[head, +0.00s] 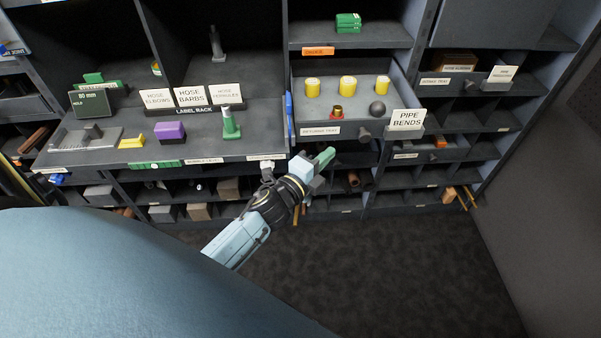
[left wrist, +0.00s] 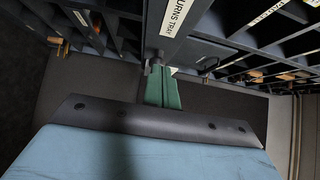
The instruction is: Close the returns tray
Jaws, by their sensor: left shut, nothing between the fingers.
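The returns tray (head: 320,131) stands pulled out of the shelving in the head view, its inside showing from above. Its labelled front has a dark round knob (head: 364,133). It holds three yellow cylinders (head: 347,86), a small red and brass fitting (head: 337,112) and a dark ball (head: 377,108). My left gripper (head: 325,157), with green fingers, is shut and empty just below the tray front, left of the knob. In the left wrist view the shut fingers (left wrist: 161,82) point toward the tray front (left wrist: 190,20); whether they touch it I cannot tell. My right gripper is not in view.
A pipe bends sign (head: 407,120) stands at the tray's right. Filled pigeonholes lie below; the floor (head: 380,270) in front is clear.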

